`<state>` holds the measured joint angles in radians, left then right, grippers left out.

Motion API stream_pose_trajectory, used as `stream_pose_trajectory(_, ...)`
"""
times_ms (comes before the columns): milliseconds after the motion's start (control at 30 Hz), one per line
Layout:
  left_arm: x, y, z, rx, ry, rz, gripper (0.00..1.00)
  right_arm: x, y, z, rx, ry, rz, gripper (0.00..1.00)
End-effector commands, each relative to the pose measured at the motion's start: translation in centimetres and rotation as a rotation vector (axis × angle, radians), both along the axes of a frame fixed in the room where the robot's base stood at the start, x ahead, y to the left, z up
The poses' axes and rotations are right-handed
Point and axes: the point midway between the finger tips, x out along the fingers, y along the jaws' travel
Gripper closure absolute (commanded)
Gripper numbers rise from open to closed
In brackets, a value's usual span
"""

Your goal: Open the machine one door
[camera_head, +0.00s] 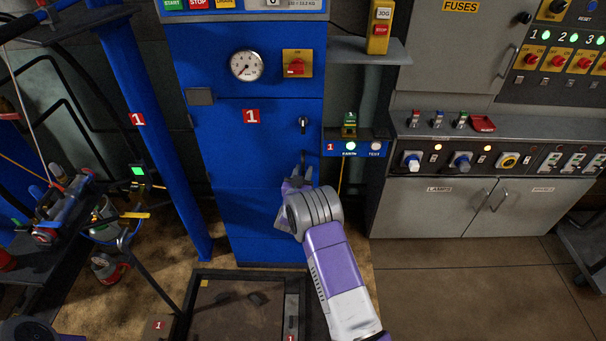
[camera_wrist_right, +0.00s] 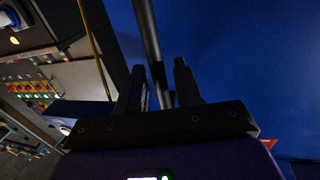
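Machine one is the tall blue cabinet in the head view. Its blue door (camera_head: 235,155) carries a red "1" label (camera_head: 251,116) and looks shut. A dark key or latch (camera_head: 304,124) is on the door's right side. My right gripper (camera_head: 301,172) is at the door's right edge, below the latch. In the right wrist view the two dark fingers (camera_wrist_right: 163,82) stand apart, pointing toward the blue surface. A grey metal bar (camera_wrist_right: 149,45), seemingly the door handle, runs down between them; I cannot tell whether they touch it. My left gripper is not in view.
A small blue control box (camera_head: 357,147) juts out right of the door, close to my right gripper. A grey cabinet (camera_head: 470,205) stands further right. A dark framed platform (camera_head: 240,306) lies on the floor before the machine. A cluttered cart (camera_head: 55,215) is at left.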

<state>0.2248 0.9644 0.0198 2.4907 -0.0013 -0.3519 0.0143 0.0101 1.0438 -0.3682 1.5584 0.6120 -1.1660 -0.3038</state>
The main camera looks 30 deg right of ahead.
Motion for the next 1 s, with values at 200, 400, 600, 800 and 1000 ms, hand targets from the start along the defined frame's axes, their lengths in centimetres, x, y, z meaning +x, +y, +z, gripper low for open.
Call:
stream_pose_trajectory(200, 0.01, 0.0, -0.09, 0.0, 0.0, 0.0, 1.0, 0.34, -0.26, 0.01, 0.001, 0.001, 0.002, 0.65)
stream_pose_trajectory(400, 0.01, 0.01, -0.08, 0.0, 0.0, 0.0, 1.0, 0.32, -0.24, 0.01, 0.001, 0.001, 0.002, 0.78)
stream_pose_trajectory(600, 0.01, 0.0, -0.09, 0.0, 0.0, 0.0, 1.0, 0.31, -0.23, -0.01, 0.001, 0.001, 0.002, 1.0)
stream_pose_trajectory(800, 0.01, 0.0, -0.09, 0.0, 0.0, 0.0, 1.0, 0.29, -0.23, -0.02, 0.001, 0.001, 0.001, 1.0)
stream_pose_trajectory(1000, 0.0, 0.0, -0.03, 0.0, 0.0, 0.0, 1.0, 0.05, 0.04, -0.02, 0.001, 0.002, -0.006, 1.0)
